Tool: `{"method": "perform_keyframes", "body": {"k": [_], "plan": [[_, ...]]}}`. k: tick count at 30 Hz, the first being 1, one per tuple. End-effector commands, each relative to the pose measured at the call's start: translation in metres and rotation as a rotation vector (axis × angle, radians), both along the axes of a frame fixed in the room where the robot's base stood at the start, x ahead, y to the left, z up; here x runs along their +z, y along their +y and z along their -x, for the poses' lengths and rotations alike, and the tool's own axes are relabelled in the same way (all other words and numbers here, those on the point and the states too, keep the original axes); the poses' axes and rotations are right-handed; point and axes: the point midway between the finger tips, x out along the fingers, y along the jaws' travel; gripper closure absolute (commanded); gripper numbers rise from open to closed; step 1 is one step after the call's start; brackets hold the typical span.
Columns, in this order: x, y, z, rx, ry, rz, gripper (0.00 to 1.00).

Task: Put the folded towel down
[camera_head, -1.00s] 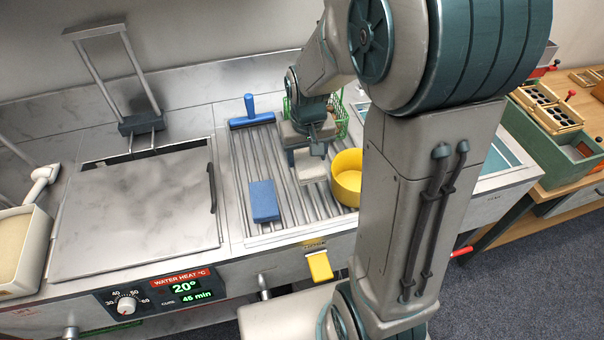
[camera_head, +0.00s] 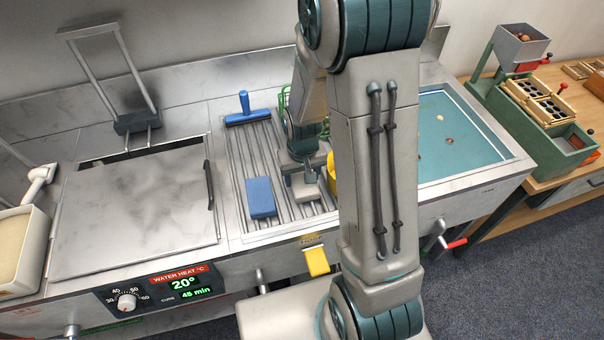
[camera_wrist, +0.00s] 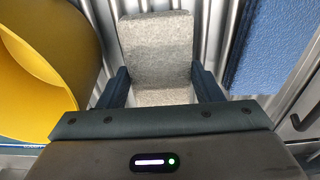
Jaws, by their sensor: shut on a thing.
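The folded towel (camera_wrist: 158,50) is a small grey, fuzzy block. In the wrist view it sits between the two dark fingers of my gripper (camera_wrist: 162,85), which is shut on it. In the head view the towel (camera_head: 306,191) is at or just above the ribbed metal drainboard (camera_head: 240,190), below my gripper (camera_head: 304,178). I cannot tell whether it touches the ribs.
A blue block (camera_head: 261,197) lies left of the towel on the drainboard. A yellow container (camera_head: 331,180) stands close on the right, mostly hidden by my arm. A blue squeegee (camera_head: 246,110) lies at the back. The teal basin (camera_head: 450,145) is further right.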

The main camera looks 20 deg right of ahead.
Motion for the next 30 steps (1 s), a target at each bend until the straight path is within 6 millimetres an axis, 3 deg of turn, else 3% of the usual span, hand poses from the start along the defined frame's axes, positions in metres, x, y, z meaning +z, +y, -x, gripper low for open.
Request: {"method": "perform_keyframes", "body": {"k": [6,7,20,30], "plan": [[-0.005,0.0,0.0,0.0,0.0,0.0,0.77],[-0.003,0.0,0.0,0.0,0.0,0.0,0.33],[0.003,0.0,0.0,0.0,-0.001,0.0,0.32],[0.054,0.001,0.003,0.001,-0.006,0.0,0.32]]}}
